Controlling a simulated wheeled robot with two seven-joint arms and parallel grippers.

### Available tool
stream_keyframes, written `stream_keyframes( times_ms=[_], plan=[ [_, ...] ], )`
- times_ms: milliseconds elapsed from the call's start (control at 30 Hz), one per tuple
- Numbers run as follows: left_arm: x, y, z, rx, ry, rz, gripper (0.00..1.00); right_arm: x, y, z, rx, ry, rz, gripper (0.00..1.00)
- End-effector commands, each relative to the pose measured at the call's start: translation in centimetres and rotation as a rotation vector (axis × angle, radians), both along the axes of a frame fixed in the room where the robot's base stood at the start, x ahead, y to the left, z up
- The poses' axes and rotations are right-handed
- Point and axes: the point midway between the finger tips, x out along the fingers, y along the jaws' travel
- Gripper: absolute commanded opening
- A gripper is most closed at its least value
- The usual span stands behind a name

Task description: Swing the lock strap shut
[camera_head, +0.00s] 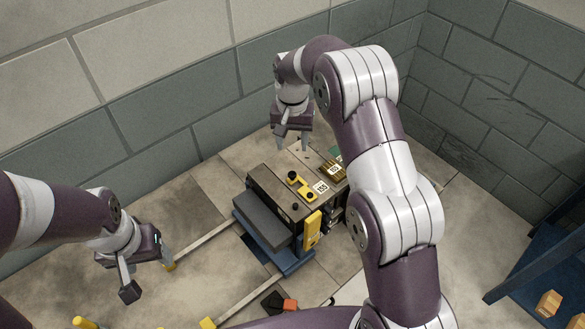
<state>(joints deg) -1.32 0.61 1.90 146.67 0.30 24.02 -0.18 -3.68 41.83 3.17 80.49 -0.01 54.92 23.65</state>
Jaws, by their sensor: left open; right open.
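I cannot tell for sure which one is the lock strap. My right gripper (294,143) is open and empty, pointing down above and behind the mould. My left gripper (149,272) is open and empty, well to the left of the mould. My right arm hides part of the mould's right side.
A brass-coloured block (332,172) sits behind the mould's top. A blue rack (540,270) with orange-brown blocks stands at the right. Yellow posts (84,323) and a black-and-orange item (289,304) are at the front. Block walls close off the back; floor at the left is mostly clear.

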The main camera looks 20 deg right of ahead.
Motion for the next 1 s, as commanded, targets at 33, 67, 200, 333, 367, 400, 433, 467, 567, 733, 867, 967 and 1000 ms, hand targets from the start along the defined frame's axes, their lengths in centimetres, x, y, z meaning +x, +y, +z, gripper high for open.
stream_keyframes(
  times_ms=[33,67,200,333,367,400,433,467,567,733,867,967,1000],
  plan=[
    [0.0,0.0,-1.2,0.0,0.001,0.0,0.64,0.0,0.0,-1.5,0.0,-0.001,-0.001,0.51],
    [0.0,0.0,-1.7,0.0,0.001,0.0,0.64,0.0,0.0,-2.3,0.0,-0.002,0.0,0.51],
    [0.0,0.0,0.4,0.0,0.0,0.0,0.64,0.0,0.0,-4.7,0.0,0.001,0.001,0.51],
    [0.0,0.0,1.4,0.0,0.0,0.0,0.64,0.0,0.0,-7.9,0.0,-0.001,0.002,0.51],
    [0.0,0.0,1.6,0.0,0.0,0.0,0.64,0.0,0.0,-8.6,0.0,-0.001,0.002,0.51],
    [0.0,0.0,1.8,0.0,0.0,0.0,0.64,0.0,0.0,-9.4,0.0,-0.002,0.002,0.51],
    [0.0,0.0,2.0,0.0,0.0,0.0,0.64,0.0,0.0,-9.9,0.0,-0.002,0.002,0.51],
    [0.0,0.0,2.1,0.0,0.0,0.0,0.64,0.0,0.0,-10.3,0.001,-0.004,0.003,0.51],
    [0.0,0.0,2.2,0.0,0.0,0.0,0.64,0.1,0.0,-11.4,0.0,-0.005,0.003,0.51],
    [0.0,0.0,2.2,0.0,0.0,0.0,0.64,0.1,0.0,-11.9,0.0,-0.008,0.003,0.51],
    [0.0,0.0,2.2,0.0,0.001,0.0,0.64,0.1,0.0,-11.9,0.0,-0.008,0.003,0.51],
    [0.0,0.0,2.2,0.0,0.001,0.0,0.64,0.1,0.0,-11.9,0.0,-0.008,0.003,0.18],
    [0.0,0.0,2.2,0.0,0.0,0.0,0.64,0.1,0.0,-11.9,0.0,-0.008,0.003,0.05]
  ],
)
